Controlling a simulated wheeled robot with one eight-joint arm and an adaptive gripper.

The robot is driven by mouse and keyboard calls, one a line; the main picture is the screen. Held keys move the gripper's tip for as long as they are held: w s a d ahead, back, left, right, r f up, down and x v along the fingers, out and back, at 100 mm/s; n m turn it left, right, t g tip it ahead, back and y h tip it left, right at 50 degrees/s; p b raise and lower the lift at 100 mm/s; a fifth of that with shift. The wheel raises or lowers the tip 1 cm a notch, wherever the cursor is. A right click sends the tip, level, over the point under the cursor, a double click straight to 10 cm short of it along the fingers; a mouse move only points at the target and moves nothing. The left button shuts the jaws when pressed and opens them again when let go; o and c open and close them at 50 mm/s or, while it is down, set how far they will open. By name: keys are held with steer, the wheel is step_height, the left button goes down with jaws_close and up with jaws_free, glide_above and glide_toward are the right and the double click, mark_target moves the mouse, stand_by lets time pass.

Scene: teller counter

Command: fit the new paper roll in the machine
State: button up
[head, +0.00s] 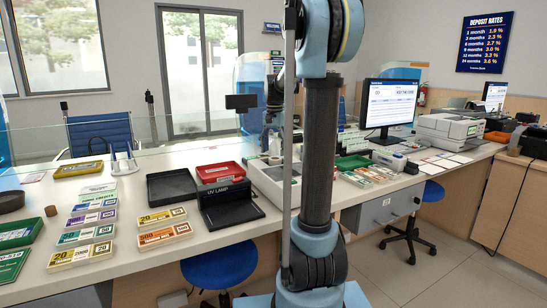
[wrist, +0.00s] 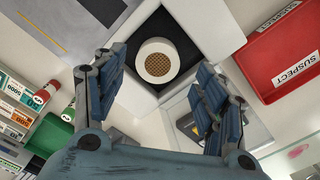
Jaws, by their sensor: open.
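In the wrist view a white paper roll (wrist: 151,66) with a brown core stands end-up in a dark square recess of a pale machine (wrist: 218,30). I cannot tell whether it is the new roll or how deep it sits. My gripper (wrist: 160,80) is open and empty, its two blue fingers spread on either side of the roll in the picture, apart from it. In the head view the machine (head: 262,183) stands on the counter, partly hidden behind my arm. My gripper (head: 270,118) there is mostly hidden by my arm.
A red tray marked SUSPECT (wrist: 285,55) lies right of the machine in the wrist view. Red-and-white and green-and-white cylinders (wrist: 45,97) lie to the left. In the head view a black tray (head: 172,187), a UV lamp (head: 228,205) and several banknote bundles (head: 90,218) crowd the counter.

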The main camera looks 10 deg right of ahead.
mark_target(274, 158)
step_height(274, 158, up, 10)
stand_by(0.4)
steer(key=shift+f, duration=0.1)
